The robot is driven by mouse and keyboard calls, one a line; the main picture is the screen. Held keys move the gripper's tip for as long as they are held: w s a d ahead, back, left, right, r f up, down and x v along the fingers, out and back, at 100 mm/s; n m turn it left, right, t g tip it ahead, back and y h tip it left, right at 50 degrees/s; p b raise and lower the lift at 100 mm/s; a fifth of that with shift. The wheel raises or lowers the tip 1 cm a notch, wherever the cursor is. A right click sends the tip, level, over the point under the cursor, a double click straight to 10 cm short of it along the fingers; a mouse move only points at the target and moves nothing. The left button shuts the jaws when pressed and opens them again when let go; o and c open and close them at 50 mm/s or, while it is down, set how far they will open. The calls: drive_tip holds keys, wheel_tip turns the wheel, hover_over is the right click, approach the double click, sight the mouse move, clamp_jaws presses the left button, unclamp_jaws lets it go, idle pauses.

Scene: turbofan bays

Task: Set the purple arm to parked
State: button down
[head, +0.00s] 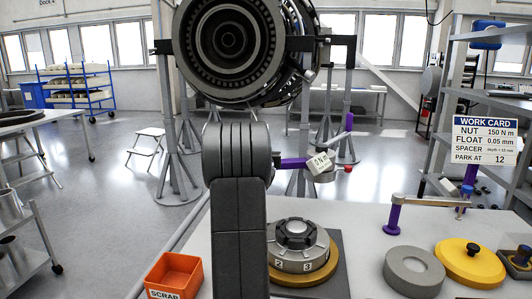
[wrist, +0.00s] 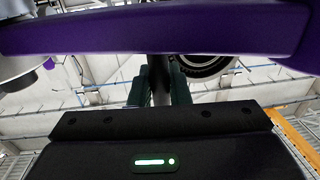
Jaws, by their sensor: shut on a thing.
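A purple bar, which I take for the purple arm (head: 293,164), sticks out to the right from behind my own arm in the head view. In the wrist view the purple arm (wrist: 150,33) crosses the top, close to the camera. My gripper (wrist: 160,85) is shut on it; the fingers are dark and partly hidden behind the bar. A grey round fixture (head: 298,240) stands on the bench below.
The bench also holds an orange SCRAP bin (head: 175,272), a grey ring (head: 413,268), a yellow disc (head: 469,262) and a beige link on a purple post (head: 392,217). A work card (head: 485,140) reads "PARK AT 12". A turbofan (head: 235,45) hangs behind.

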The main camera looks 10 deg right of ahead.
idle(0.4)
drive_tip(key=c, duration=1.4)
unclamp_jaws()
drive_tip(key=shift+c, duration=0.2)
drive_tip(key=s+a+b, duration=0.2)
drive_tip(key=s, duration=1.1)
drive_tip(key=shift+s+a, duration=0.2)
drive_tip(key=shift+s, duration=0.1)
drive_tip(key=shift+w, duration=0.1)
drive_tip(key=w, duration=0.4)
drive_tip(key=w+d+p, duration=0.1)
drive_tip(key=w, duration=0.4)
drive_tip(key=w+d+p, duration=0.1)
drive_tip(key=w, duration=0.3)
drive_tip(key=shift+w+d, duration=0.2)
drive_tip(key=shift+w, duration=0.05)
